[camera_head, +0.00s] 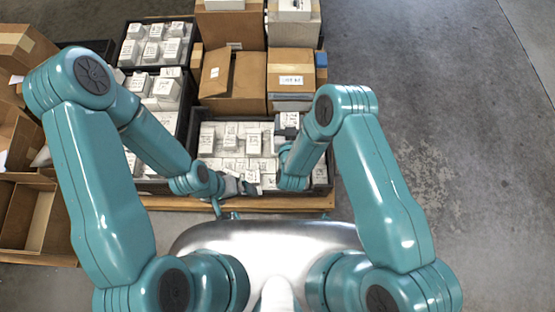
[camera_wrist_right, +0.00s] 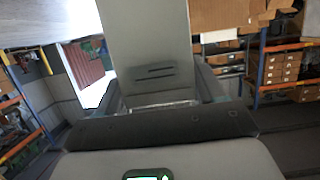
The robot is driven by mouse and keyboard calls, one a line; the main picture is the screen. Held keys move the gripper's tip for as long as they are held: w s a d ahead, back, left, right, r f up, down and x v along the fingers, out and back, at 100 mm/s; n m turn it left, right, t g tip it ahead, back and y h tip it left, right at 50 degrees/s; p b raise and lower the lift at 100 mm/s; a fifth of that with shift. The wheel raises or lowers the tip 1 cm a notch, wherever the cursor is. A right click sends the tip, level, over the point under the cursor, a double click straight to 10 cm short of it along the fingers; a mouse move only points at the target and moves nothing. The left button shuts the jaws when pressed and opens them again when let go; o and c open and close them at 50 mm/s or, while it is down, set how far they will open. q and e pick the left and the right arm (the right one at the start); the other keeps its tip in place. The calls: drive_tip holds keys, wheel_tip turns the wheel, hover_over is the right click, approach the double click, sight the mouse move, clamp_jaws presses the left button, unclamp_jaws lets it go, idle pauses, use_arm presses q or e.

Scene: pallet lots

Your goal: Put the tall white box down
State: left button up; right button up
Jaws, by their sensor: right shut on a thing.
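My right gripper (camera_head: 287,135) is over the right part of the front black crate (camera_head: 321,186), which holds several white boxes (camera_head: 230,142). It is shut on the tall white box (camera_head: 290,119), of which only a small part shows in the head view. In the right wrist view the tall white box (camera_wrist_right: 148,45) looks pale grey, stands up between the fingers and runs out of the top of the picture. Its lower end is hidden by the gripper. My left gripper (camera_head: 245,186) is at the front edge of the crate; its jaws are too small to read.
More black crates with white boxes (camera_head: 158,44) stand behind and to the left. Brown cartons (camera_head: 232,80) stand behind the front crate. Open cartons (camera_head: 35,215) lie at the left. The concrete floor (camera_head: 460,120) at the right is clear. Shelving (camera_wrist_right: 275,75) shows in the wrist view.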

drive_tip(key=s+a+f+b, duration=0.1)
drive_tip(key=s+a+f, duration=0.15)
drive_tip(key=f, duration=0.35)
drive_tip(key=s+a+f+b, duration=0.1)
drive_tip(key=s+f, duration=0.3)
drive_tip(key=f, duration=0.1)
drive_tip(key=shift+a+f+b, duration=0.1)
drive_tip(key=shift+f+b, duration=8.6)
drive_tip(key=shift+f, duration=1.35)
drive_tip(key=o, duration=1.5)
drive_tip(key=shift+r, duration=0.25)
